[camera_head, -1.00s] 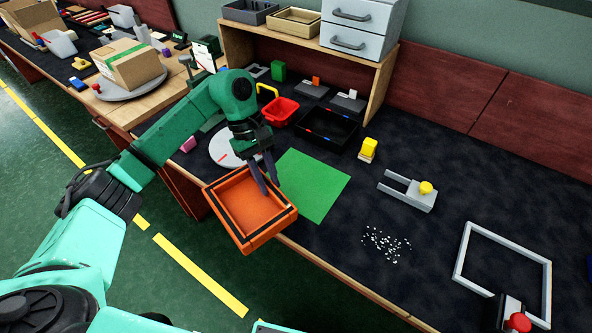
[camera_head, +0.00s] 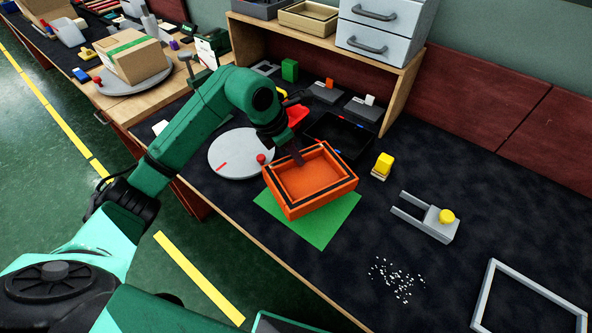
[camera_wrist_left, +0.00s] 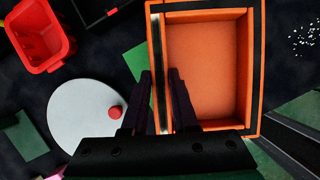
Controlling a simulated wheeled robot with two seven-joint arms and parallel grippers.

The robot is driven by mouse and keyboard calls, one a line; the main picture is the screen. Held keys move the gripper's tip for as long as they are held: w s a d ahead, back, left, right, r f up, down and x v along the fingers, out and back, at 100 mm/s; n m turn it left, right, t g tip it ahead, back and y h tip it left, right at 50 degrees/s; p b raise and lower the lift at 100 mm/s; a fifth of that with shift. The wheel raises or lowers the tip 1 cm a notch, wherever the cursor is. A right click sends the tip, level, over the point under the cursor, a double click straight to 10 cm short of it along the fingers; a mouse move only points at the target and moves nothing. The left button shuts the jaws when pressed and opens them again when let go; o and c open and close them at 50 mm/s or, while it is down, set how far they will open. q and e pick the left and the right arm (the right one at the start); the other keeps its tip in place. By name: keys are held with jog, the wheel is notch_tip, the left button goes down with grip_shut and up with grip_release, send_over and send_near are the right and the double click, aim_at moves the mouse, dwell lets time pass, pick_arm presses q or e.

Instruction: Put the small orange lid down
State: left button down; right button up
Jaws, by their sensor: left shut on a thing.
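The small orange lid (camera_head: 322,200) is a shallow, open-topped rectangular piece with a black band near its rim. In the head view it is over the green mat (camera_head: 318,233) and hides much of it. I cannot tell whether it touches the mat. My left gripper (camera_head: 298,158) is shut on its far-left wall. In the left wrist view the fingers (camera_wrist_left: 163,100) straddle one wall of the orange lid (camera_wrist_left: 207,70), whose inside is empty. My right gripper does not show.
A pale round turntable (camera_head: 228,160) with a red knob lies to the left. Behind are a red bin (camera_head: 298,115) and a black tray (camera_head: 352,151). A yellow block (camera_head: 384,162) and a grey fork-shaped fixture (camera_head: 438,225) stand to the right. White bits (camera_head: 397,279) lie in front.

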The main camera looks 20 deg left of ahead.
aim_at(295, 170)
pick_arm(q)
notch_tip(295, 170, down, 7)
jog(key=shift+r, duration=0.15)
jog(key=c, duration=0.7)
grip_release()
jog(key=v, duration=1.2)
jog(key=shift+d, duration=0.1)
